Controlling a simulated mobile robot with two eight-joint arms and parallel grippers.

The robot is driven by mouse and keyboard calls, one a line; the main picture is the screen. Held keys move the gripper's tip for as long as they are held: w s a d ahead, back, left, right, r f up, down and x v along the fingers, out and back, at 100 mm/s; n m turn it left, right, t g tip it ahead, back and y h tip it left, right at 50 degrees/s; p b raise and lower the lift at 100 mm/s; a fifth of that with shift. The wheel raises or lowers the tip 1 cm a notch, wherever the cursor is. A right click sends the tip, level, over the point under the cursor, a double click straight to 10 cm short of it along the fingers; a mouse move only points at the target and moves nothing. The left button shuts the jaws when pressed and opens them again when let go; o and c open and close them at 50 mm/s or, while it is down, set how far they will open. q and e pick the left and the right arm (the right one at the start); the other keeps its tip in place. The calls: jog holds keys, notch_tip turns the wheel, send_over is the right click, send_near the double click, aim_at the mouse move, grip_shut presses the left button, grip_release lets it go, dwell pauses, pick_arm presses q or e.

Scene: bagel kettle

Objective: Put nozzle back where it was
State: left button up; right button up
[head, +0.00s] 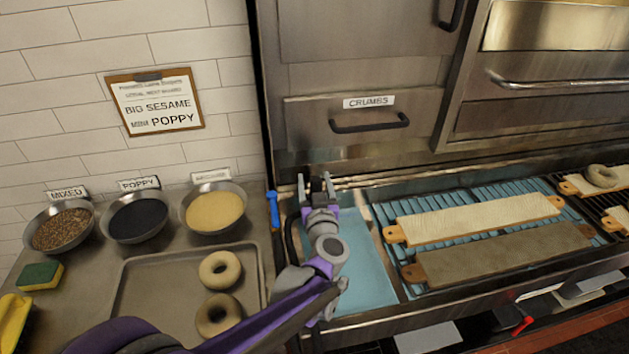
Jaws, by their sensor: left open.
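A blue handle-like piece (273,209), which looks like the nozzle, stands roughly upright at the left edge of the water basin, beside the counter. A dark hose-like loop (289,238) shows just right of it; I cannot tell whether the two are joined. My left gripper (317,182) is open over the far left part of the basin, its fingers pointing away toward the back wall. It is to the right of the blue piece and apart from it in the picture. I see nothing clearly between its fingers. My right gripper is out of view.
Bowls of mixed seeds (63,229), poppy (138,218) and sesame (214,211) stand on the left counter. A tray (150,290) holds two bagels. Bagel boards (480,219) lie over the basin (375,290) at right. A steel oven front (360,80) rises behind.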

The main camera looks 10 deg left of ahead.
pick_arm(q)
jog(key=b+v, duration=0.1)
jog(key=v, duration=0.9)
jog(key=shift+s+f, duration=0.15)
jog(key=shift+s, duration=0.25)
dwell(0.7)
